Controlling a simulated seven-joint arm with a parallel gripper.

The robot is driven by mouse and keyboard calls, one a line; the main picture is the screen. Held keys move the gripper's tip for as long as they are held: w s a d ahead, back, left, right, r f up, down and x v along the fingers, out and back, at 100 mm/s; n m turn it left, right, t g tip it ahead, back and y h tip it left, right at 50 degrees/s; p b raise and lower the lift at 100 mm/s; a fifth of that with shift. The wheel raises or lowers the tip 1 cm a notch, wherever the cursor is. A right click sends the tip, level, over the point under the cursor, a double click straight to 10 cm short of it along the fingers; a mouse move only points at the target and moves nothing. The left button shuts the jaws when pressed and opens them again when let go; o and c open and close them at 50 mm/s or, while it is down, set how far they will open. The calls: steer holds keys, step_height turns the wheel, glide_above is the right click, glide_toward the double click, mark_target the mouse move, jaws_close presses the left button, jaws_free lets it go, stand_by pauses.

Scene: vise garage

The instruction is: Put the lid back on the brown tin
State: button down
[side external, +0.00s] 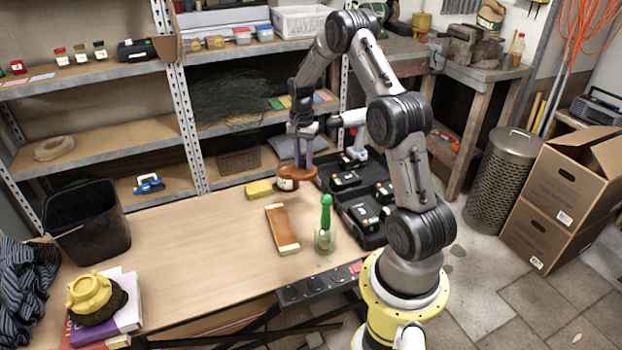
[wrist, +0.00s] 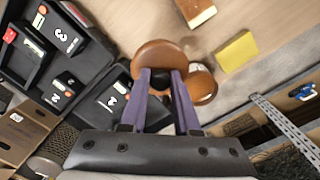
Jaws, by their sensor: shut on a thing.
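My gripper (side external: 303,165) points down at the back of the workbench, shut on a round brown lid (side external: 306,173). In the wrist view, the lid (wrist: 158,56) shows between and beyond my two purple-grey fingertips (wrist: 162,76). The brown tin (side external: 286,181), with a pale label, stands just left of the lid in the side view.
A yellow block (side external: 259,189) lies left of the tin. A brown, pale-ended block (side external: 281,228) and a green-topped bottle (side external: 325,232) are nearer the front. A black tray (side external: 360,238) with several dark items stands right. The bench's left middle is clear.

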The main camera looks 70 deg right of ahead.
steer(key=w+d+r, duration=0.2)
steer(key=w+d, duration=0.4)
steer(key=w, duration=0.2)
steer(key=shift+f, duration=3.45)
steer(key=shift+f, duration=0.2)
steer(key=shift+c, duration=0.4)
jaws_free()
steer(key=shift+r, duration=0.15)
step_height(320, 180, up, 7)
stand_by(0.5)
steer(key=shift+c, duration=0.3)
